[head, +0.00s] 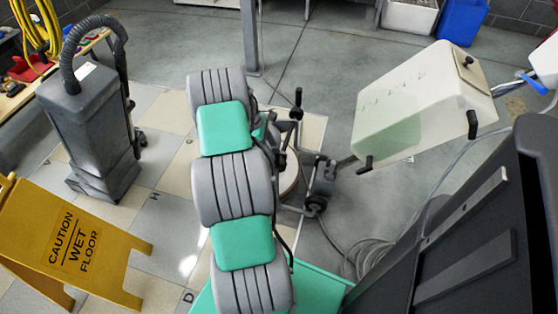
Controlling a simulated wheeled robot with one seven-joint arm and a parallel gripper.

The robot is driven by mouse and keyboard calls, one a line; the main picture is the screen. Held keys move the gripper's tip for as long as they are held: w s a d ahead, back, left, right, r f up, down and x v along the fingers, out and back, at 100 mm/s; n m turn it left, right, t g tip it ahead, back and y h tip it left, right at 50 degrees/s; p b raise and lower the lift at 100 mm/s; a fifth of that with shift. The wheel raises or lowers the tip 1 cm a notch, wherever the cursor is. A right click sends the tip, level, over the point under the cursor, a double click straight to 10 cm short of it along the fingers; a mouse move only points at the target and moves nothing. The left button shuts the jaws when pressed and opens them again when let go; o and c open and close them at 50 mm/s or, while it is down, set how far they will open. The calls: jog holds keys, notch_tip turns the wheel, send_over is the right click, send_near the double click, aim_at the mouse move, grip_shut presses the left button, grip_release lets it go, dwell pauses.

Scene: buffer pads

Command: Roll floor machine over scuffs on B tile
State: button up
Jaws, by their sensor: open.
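The floor machine stands right of my grey and green arm. Its round base (291,176) is partly hidden behind the arm, and its wheeled housing (321,178) stands beside it. A large cream tank (420,100) leans up to the right, with a black handle grip (473,124) at its edge. My arm crosses the middle of the head view and hides much of the tiled floor (170,106). I cannot make out my gripper; the far end of my arm is hidden behind its links. Tile letters D and H are legible. I cannot make out B or its scuffs.
A yellow wet-floor sign (75,240) stands at lower left, with a grey upright vacuum (90,130) behind it. A coiled cable (370,257) lies on the concrete near the machine. A blue bin (462,22) stands at the back right. Concrete beyond the tiles is mostly clear.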

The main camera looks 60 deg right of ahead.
jog(key=b+x, duration=0.2)
jog(key=x, duration=0.5)
jog(key=shift+s+f, duration=0.15)
jog(key=shift+f, duration=0.25)
grip_shut()
dwell(0.9)
